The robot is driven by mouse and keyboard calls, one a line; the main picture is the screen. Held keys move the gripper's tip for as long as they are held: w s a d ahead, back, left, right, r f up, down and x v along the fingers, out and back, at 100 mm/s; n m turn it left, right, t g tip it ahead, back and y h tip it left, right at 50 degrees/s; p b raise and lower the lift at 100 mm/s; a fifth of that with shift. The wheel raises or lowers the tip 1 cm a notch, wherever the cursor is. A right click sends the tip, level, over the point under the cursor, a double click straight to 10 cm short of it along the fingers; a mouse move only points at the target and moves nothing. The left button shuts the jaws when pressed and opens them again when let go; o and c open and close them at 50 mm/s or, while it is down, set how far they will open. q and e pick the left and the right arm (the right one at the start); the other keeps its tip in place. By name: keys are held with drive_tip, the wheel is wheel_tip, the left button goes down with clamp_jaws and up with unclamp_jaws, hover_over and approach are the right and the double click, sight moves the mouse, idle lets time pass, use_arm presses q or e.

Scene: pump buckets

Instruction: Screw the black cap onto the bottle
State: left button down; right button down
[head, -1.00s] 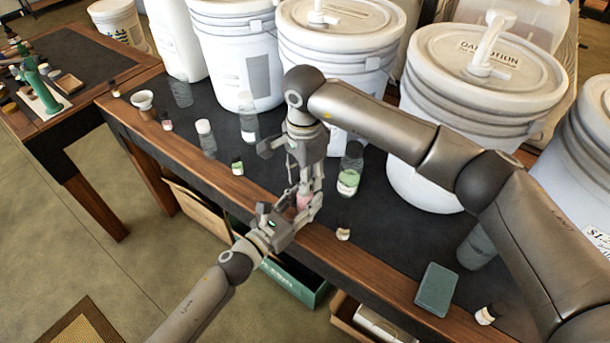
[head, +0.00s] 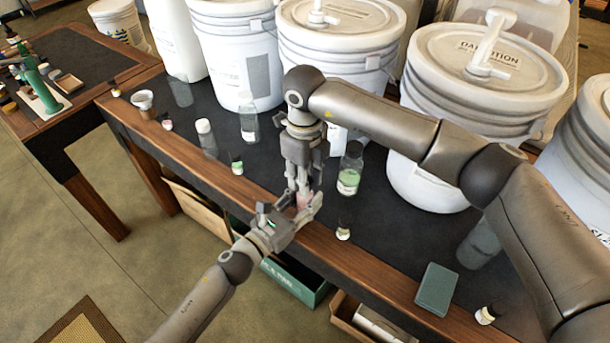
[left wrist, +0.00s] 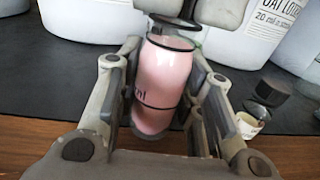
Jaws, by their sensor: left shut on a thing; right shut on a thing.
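The pink bottle (left wrist: 163,85) stands upright, slightly tilted in the left wrist view, with dark bands around it. It also shows as a small pink patch in the head view (head: 303,201). My left gripper (head: 299,208) is shut on the bottle's sides above the table's front edge. My right gripper (head: 302,190) points straight down over the bottle and is shut at its top. The black cap (left wrist: 178,22) shows as a dark piece between the right fingers at the bottle's mouth. It is mostly hidden, so I cannot tell how far it is seated.
A bottle with green liquid (head: 349,172) and a small dark-capped jar (head: 343,231) stand right of my grippers. A green block (head: 436,288) lies near the front edge. Large white buckets (head: 335,60) line the back. Small bottles stand to the left.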

use_arm(q)
drive_tip(key=shift+w+a, duration=0.1)
use_arm(e)
drive_tip(key=m, duration=0.5)
drive_tip(key=shift+s+m, duration=0.1)
drive_tip(key=shift+m, duration=0.2)
drive_tip(key=c, duration=1.1)
unclamp_jaws()
drive_tip(key=shift+r, duration=0.45)
wheel_tip(320, 180, up, 11)
drive_tip(key=shift+a, duration=0.1)
use_arm(q)
drive_tip(key=c, duration=0.9)
unclamp_jaws()
